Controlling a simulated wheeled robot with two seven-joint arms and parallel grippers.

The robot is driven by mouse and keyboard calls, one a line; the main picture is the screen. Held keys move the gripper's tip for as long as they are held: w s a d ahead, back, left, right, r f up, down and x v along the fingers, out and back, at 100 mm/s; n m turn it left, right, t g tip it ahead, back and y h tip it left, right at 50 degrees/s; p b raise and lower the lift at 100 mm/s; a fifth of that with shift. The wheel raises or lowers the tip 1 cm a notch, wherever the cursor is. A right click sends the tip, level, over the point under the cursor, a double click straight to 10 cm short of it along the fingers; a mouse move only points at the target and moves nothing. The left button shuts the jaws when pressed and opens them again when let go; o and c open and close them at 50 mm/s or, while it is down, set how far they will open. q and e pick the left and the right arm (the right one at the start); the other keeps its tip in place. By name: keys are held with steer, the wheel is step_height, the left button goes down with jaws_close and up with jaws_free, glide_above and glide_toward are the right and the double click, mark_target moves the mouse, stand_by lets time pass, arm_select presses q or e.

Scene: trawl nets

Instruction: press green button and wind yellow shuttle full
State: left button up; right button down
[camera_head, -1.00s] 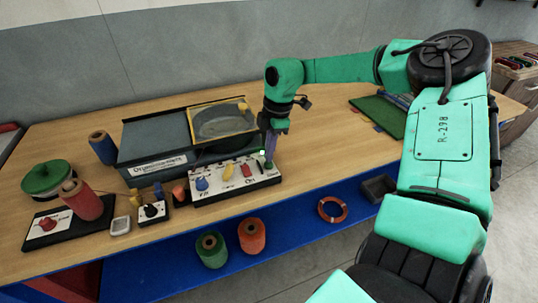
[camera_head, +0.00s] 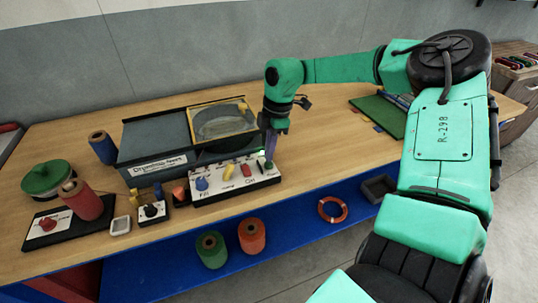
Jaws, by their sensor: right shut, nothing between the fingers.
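My right gripper (camera_head: 270,160) is shut and empty. It points down at the right end of a white control panel (camera_head: 225,187), at its back edge. A small bright green spot (camera_head: 262,153) shows beside the fingertips; whether they touch it, I cannot tell. The panel carries a blue knob (camera_head: 202,184), a yellow piece (camera_head: 229,172) and a red piece (camera_head: 246,170). Whether the yellow piece is the shuttle is unclear. Behind the panel stands a dark machine (camera_head: 150,143) with a yellow-framed clear window (camera_head: 222,120). My left gripper is out of view.
A blue spool (camera_head: 102,147) is beside the machine. Green (camera_head: 210,249) and orange (camera_head: 251,236) spools and a red ring (camera_head: 332,209) lie on the blue lower shelf.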

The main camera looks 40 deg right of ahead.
steer(key=shift+f+b, duration=1.05)
steer(key=shift+f, duration=0.05)
steer(key=shift+r, duration=0.15)
stand_by(0.3)
step_height(320, 180, up, 8)
steer(key=p, duration=0.5)
